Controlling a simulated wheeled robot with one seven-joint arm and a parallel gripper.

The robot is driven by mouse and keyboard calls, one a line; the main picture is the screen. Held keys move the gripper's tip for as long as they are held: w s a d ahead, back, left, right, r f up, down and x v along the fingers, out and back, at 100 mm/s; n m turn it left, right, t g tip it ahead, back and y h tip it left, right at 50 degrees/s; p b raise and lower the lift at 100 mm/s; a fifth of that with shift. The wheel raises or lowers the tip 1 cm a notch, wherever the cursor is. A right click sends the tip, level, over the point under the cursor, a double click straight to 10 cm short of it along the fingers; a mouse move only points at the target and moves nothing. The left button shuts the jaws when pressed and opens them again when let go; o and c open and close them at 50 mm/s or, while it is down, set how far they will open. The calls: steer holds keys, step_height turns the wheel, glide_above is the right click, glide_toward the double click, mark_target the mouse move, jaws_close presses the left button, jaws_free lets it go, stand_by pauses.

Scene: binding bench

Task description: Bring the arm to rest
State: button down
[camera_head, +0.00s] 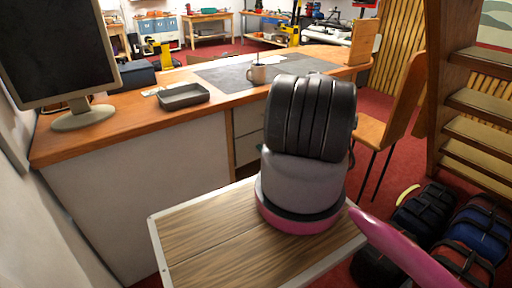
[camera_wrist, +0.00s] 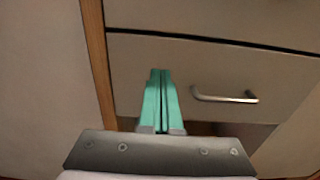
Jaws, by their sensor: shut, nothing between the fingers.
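My gripper (camera_wrist: 161,78) shows in the wrist view with its two teal fingers together and nothing between them. The fingers point toward a pale drawer front (camera_wrist: 222,75) with a metal bar handle (camera_wrist: 224,96) to their right. I cannot tell whether the fingertips touch the drawer front. In the head view my arm's thick grey and black links with magenta bands stand in the middle, and my gripper is hidden.
A wood-grain top (camera_head: 205,238) with a pale rim lies below my arm. A chair (camera_head: 388,112), stairs (camera_head: 478,103) and dark bags (camera_head: 425,215) are at the right.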

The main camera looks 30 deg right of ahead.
steer(key=s, duration=0.8)
steer(key=w+a+r+n+g+y, duration=0.1)
steer(key=w+a+r+n+y, duration=0.15)
steer(key=r, duration=0.45)
steer(key=w+a+r+n+g+y, duration=0.2)
steer(key=w+r+n+y, duration=0.15)
steer(key=r, duration=0.25)
steer(key=w+a+r+n+g+y, duration=0.1)
steer(key=w+a+r+n+y, duration=0.15)
steer(key=r, duration=0.45)
steer(key=s+a+r+n+g+y, duration=0.1)
steer(key=a+r+n+g, duration=0.4)
steer(key=r, duration=0.4)
steer(key=s+a+r+n+g+y, duration=0.1)
steer(key=a+r+n+g+y, duration=0.15)
steer(key=a+r+n, duration=0.5)
steer(key=s+a+r+n+g+h, duration=0.2)
steer(key=s+a+r+h, duration=0.15)
steer(key=s+r, duration=0.35)
steer(key=s+a+r+n+g+h, duration=0.25)
steer(key=s+a+r, duration=0.25)
steer(key=r, duration=0.4)
steer(key=s+r+n+t+h, duration=0.2)
steer(key=s+r, duration=0.3)
steer(key=s, duration=0.3)
steer(key=s+r+n+t+h, duration=0.3)
steer(key=s+r, duration=0.3)
steer(key=s, duration=0.3)
steer(key=shift+a+h, duration=0.25)
steer(key=shift+h, duration=0.05)
